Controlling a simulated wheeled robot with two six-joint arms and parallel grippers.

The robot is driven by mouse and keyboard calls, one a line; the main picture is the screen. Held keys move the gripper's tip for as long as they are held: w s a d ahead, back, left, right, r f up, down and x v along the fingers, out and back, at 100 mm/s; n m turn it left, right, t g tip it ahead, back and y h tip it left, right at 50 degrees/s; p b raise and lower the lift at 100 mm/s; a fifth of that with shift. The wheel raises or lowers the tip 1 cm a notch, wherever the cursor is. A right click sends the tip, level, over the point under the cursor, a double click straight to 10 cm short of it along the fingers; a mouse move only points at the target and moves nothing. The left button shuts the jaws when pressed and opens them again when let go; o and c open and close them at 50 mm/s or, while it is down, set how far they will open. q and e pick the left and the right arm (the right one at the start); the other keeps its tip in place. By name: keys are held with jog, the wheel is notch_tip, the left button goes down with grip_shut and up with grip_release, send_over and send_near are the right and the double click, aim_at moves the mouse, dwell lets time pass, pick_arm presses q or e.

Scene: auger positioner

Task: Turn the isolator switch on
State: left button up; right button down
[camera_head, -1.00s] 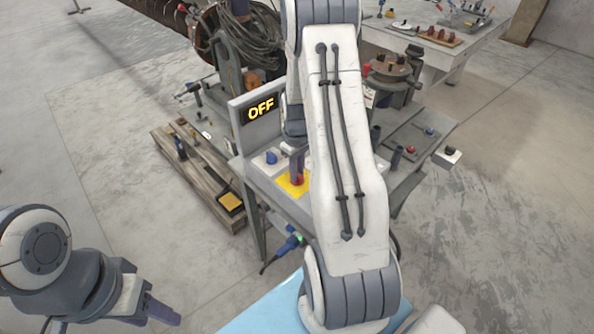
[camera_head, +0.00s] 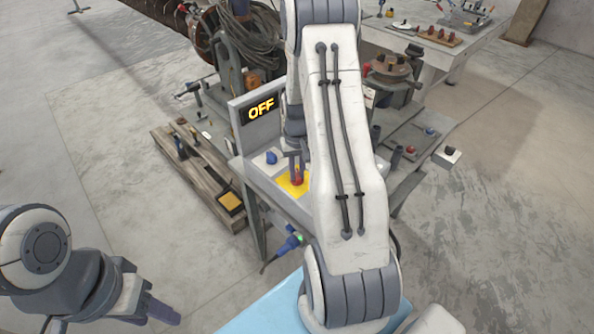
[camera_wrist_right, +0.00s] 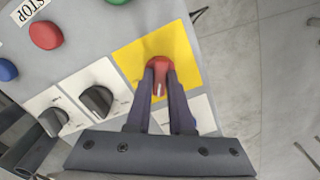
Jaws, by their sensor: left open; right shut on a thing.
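The isolator switch is a red knob (camera_wrist_right: 159,64) on a yellow plate (camera_wrist_right: 184,42) on the grey control panel. In the head view the red knob (camera_head: 297,179) and yellow plate (camera_head: 287,190) show beside my right arm. My right gripper (camera_wrist_right: 161,78) is shut on the red knob, one finger on each side of it. A display (camera_head: 258,108) behind the panel reads OFF. My left gripper (camera_head: 165,312) is open and empty at the lower left, far from the panel.
In the right wrist view, black selector knobs (camera_wrist_right: 97,100), a red button (camera_wrist_right: 45,35) by a STOP label and a blue button (camera_wrist_right: 7,70) sit beside the switch. A wooden pallet (camera_head: 196,172) lies left of the panel. My right arm hides part of the panel.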

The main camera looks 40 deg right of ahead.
aim_at(297, 173)
jog(key=m, duration=0.6)
jog(key=shift+w+d+r, duration=0.1)
jog(key=m, duration=0.5)
jog(key=shift+m, duration=0.4)
jog(key=c, duration=0.8)
grip_release()
jog(key=shift+r, duration=0.1)
notch_tip(297, 173, up, 10)
jog(key=b, duration=0.1)
jog(key=shift+r, duration=0.15)
